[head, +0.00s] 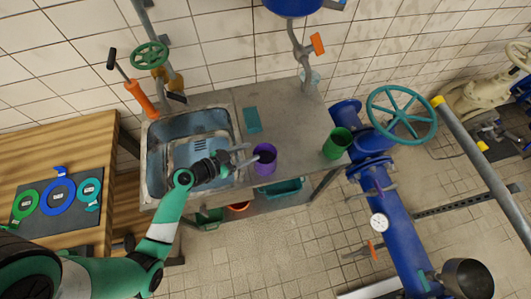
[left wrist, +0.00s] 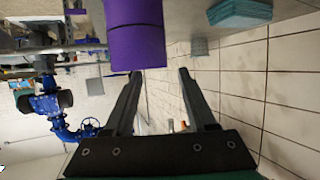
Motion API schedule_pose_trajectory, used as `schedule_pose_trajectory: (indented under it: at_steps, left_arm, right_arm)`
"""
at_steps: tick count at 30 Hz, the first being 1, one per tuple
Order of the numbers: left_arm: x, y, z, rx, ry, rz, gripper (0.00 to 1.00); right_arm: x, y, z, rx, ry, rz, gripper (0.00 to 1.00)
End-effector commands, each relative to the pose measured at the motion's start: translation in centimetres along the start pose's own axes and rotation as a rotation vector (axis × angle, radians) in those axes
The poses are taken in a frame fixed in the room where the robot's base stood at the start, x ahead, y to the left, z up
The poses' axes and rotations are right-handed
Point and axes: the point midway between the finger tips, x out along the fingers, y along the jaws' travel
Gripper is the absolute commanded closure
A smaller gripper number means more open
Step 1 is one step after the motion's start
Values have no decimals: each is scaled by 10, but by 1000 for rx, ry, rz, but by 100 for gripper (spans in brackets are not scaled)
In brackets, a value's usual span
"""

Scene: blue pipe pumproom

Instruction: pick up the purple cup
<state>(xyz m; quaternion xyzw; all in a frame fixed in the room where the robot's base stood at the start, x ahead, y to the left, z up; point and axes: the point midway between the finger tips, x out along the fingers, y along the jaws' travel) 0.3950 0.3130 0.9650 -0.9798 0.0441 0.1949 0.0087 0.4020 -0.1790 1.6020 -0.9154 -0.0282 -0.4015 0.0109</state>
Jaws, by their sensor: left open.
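The purple cup (head: 264,166) stands upright on the steel counter (head: 285,110), right of the sink. My left gripper (head: 253,152) reaches across the sink from the left, with its fingertips at the cup's left side. In the left wrist view the jaws (left wrist: 160,73) are apart with nothing held between them. The purple cup (left wrist: 135,38) lies just past the tips there, lined up more with the left finger than with the middle of the gap. Whether a finger touches the cup I cannot tell. My right gripper is not in view.
A green cup (head: 336,144) stands near the counter's right end. A teal sponge (head: 252,120) lies behind the purple cup. The sink (head: 155,155) has a raised rim. Blue piping with a teal valve wheel (head: 402,113) stands right of the counter.

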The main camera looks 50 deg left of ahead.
Motion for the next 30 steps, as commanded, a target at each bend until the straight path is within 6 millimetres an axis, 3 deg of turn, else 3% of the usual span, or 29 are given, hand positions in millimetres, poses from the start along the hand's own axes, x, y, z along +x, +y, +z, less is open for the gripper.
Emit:
schedule_pose_trajectory:
  at_steps: [5,13,21,30]
  left_arm:
    - [10,0,0,1,1,1,44]
    - [55,0,0,1,1,2,44]
    - [58,0,0,0,0,-1,45]
    - [58,0,0,0,0,-1,99]
  right_arm:
    - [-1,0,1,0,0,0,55]
    - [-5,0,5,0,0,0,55]
    - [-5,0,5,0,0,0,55]
    - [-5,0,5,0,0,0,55]
